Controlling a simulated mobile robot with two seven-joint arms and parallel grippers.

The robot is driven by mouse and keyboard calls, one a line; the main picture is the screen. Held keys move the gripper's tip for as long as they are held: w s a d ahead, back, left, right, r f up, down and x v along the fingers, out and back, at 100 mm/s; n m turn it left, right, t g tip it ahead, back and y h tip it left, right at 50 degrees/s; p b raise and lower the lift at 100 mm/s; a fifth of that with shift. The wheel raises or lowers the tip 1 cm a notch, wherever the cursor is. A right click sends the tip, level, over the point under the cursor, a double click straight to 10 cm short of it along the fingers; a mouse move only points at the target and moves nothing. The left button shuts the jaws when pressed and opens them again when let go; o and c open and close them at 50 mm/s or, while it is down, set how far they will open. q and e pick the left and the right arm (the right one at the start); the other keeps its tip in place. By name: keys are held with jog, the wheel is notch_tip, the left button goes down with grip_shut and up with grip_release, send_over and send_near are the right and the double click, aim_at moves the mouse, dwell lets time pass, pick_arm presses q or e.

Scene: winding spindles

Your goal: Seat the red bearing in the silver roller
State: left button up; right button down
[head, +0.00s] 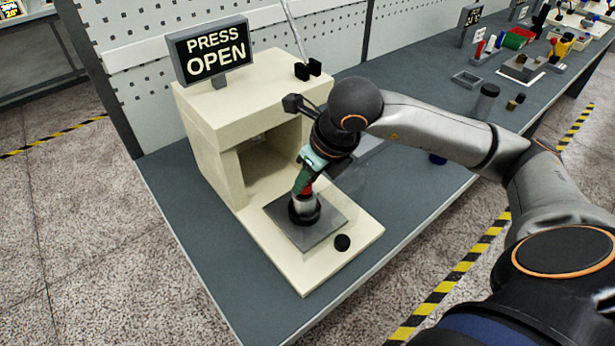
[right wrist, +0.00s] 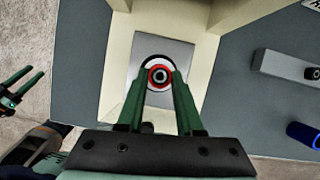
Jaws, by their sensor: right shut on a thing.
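My right gripper (head: 304,184) reaches down in front of the press and is shut on the red bearing (head: 307,189). In the right wrist view the bearing (right wrist: 152,73) shows as a red ring with a dark centre between the green fingertips (right wrist: 160,80). The silver roller (head: 305,203) stands upright in a black holder (head: 304,217) on the grey plate, directly below the bearing. The bearing is at the roller's top end; I cannot tell how deep it sits. My left gripper (right wrist: 14,88) shows at the left of the right wrist view, fingers apart and empty.
The cream press (head: 220,125) stands behind, with an open bay and a sign (head: 209,50) reading PRESS OPEN. A black knob (head: 342,242) is on its base, right of the grey plate (head: 283,226). The bench's front left is clear.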

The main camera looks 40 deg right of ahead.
jog(key=shift+f, duration=0.25)
dwell(0.3)
jog(key=shift+c, duration=2.4)
grip_release()
jog(key=shift+r, duration=0.1)
jog(key=v, duration=1.2)
jog(key=shift+r, duration=0.2)
jog(key=shift+s, duration=0.1)
